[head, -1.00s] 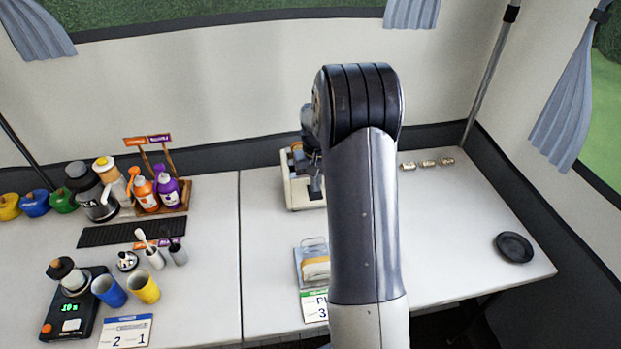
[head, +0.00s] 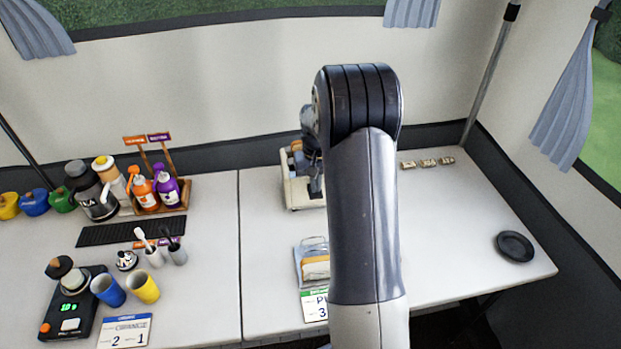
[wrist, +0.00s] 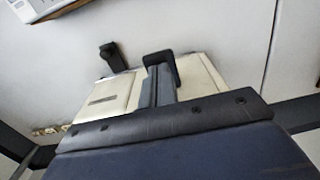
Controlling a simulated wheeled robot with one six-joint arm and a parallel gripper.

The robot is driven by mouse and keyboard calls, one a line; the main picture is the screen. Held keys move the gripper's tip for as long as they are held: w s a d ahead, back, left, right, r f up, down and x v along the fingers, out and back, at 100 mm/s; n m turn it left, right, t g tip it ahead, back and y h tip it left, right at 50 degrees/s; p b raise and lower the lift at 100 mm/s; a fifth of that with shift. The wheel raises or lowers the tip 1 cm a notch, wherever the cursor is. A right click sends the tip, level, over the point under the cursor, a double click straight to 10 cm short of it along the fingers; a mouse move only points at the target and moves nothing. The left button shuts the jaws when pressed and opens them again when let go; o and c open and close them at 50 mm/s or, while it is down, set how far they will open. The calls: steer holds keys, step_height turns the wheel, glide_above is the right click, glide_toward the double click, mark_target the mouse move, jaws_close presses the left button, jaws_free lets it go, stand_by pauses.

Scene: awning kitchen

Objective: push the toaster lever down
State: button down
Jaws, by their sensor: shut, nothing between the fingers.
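The cream toaster (head: 291,190) stands at the back of the right-hand table, and my arm hides its right part. It also shows in the wrist view as cream panels (wrist: 110,97) on both sides of my fingers. A black knob-like part (wrist: 112,57) sticks up at the panel's far left edge; I cannot tell if it is the lever. My gripper (head: 316,188) points down at the toaster and is shut and empty. In the wrist view its narrow fingers (wrist: 160,78) lie over the toaster; contact cannot be told.
A clear holder with bread (head: 315,265) stands in front of the toaster. Several small tins (head: 427,163) and a black plate (head: 515,246) lie to the right. Bottles (head: 168,190), cups (head: 143,287) and a scale (head: 72,315) fill the left table. The right table's middle right is clear.

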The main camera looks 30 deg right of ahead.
mark_target(315, 196)
steer(key=shift+f+b, duration=1.7)
steer(key=shift+f, duration=1)
steer(key=shift+r, duration=0.1)
steer(key=shift+r+p, duration=3.25)
steer(key=shift+r, duration=1.3)
steer(key=shift+f, duration=0.1)
steer(key=shift+f+b, duration=2.85)
steer(key=shift+f, duration=1.2)
steer(key=shift+r, duration=0.1)
